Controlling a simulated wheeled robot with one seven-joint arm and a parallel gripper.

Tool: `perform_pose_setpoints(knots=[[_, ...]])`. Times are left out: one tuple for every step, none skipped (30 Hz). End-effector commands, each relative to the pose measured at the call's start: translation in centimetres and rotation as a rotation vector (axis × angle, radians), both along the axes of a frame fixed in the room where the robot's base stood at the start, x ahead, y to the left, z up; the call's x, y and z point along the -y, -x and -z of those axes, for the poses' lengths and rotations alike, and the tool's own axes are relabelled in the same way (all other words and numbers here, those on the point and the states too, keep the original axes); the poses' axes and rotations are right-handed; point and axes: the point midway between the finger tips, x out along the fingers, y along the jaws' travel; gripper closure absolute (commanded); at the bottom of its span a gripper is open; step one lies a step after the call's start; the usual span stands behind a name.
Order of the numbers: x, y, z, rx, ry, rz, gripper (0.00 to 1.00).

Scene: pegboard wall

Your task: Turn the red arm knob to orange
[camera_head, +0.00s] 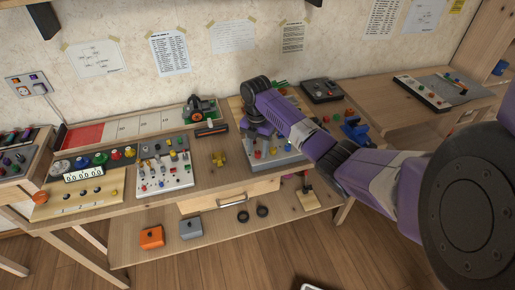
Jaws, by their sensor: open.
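My purple arm reaches from the right over the bench. Its wrist bends down, and my gripper (249,134) is small and dark over the back-left part of a grey control panel (288,159). The fingers are hard to make out; the gripper looks open and I see nothing held in it. The panel carries several small coloured knobs, among them a red one (258,154) just below the gripper.
A panel with small knobs and switches (164,178) and a row of round coloured knobs (116,154) stand to the left. A yellow knob (219,159) sits between the panels. A black box (321,90) is behind the arm. Orange (151,237) and grey (190,228) boxes lie on the lower shelf.

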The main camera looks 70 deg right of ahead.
Motion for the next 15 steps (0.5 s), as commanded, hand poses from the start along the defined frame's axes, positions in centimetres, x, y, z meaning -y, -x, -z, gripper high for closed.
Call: perform_pose_setpoints(knots=[[0.00,0.00,0.07,0.000,0.000,0.000,0.55],[0.00,0.00,0.08,0.000,0.000,0.000,0.55],[0.00,-0.01,0.08,0.000,0.000,0.000,0.55],[0.00,-0.01,0.07,0.000,0.000,0.000,0.55],[0.00,-0.01,0.06,0.000,0.000,0.000,0.55],[0.00,-0.01,0.06,0.000,0.000,0.000,0.55],[0.00,-0.01,0.05,0.000,0.000,0.000,0.59],[0.00,-0.01,0.05,0.000,0.000,0.000,0.65],[0.00,-0.02,0.04,0.000,0.000,0.000,0.73],[0.00,-0.01,0.04,0.000,0.000,0.000,0.79],[0.00,-0.02,0.04,0.000,0.000,0.000,0.84],[0.00,-0.02,0.03,0.001,0.000,0.000,0.92],[-0.01,-0.04,0.03,0.001,0.000,0.000,0.98],[0.00,-0.07,0.02,0.002,0.000,0.000,1.00],[0.00,-0.09,0.01,0.003,0.001,0.000,1.00]])
